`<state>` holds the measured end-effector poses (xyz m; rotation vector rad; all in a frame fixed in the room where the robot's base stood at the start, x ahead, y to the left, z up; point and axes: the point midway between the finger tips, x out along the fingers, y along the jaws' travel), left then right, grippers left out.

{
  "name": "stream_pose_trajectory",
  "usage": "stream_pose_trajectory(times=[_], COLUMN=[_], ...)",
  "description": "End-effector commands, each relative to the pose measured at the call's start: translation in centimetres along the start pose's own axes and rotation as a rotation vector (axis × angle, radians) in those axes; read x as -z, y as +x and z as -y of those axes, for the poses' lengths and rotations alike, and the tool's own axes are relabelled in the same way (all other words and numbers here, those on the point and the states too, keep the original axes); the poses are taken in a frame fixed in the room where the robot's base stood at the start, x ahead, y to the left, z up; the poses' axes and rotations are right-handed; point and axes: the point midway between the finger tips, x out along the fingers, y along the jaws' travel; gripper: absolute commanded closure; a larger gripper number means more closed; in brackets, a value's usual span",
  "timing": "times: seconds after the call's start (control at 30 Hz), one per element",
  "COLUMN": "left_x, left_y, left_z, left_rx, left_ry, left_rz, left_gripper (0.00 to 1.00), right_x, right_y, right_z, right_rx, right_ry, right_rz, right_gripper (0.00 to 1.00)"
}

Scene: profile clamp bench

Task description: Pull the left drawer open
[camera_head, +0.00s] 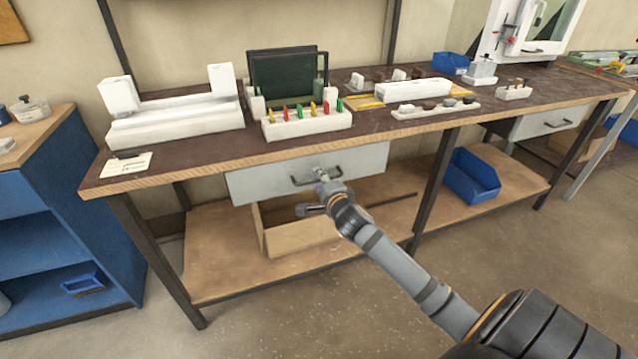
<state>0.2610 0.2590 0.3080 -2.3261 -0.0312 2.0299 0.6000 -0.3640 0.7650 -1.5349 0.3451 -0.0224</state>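The left drawer (258,184) has a light grey front and hangs under the workbench's dark top. Its front looks flush or nearly flush with the bench edge. A dark bar handle (299,182) is at the middle of the front. My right gripper (321,175) reaches up from the lower right, and its tips are at the handle, covering its middle. I cannot tell whether the fingers are around the handle, touching it or just in front of it, or whether they are open. My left gripper is not in view.
A second drawer (548,121) is at the right. White fixtures (175,119) and a holder with coloured tools (307,123) stand on top. Floor in front is clear.

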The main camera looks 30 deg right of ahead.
Motion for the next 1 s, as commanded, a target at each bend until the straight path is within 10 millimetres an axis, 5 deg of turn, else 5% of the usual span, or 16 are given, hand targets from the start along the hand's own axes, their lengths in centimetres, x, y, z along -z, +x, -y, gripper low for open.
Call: stream_pose_trajectory(times=[0.27, 0.53, 1.0], left_x=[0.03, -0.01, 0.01], left_y=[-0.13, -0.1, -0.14], left_z=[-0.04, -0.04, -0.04], left_rx=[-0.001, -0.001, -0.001], left_ry=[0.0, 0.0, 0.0], left_rz=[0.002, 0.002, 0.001], left_gripper=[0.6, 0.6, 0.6], right_x=[-0.02, -0.01, 0.0], right_y=[0.28, 0.26, 0.25], right_z=[0.06, 0.03, 0.01], right_rx=[0.001, 0.0, -0.001], right_ry=[0.0, 0.0, 0.0], right_rz=[0.001, 0.0, 0.0], right_gripper=[0.67, 1.0, 1.0])
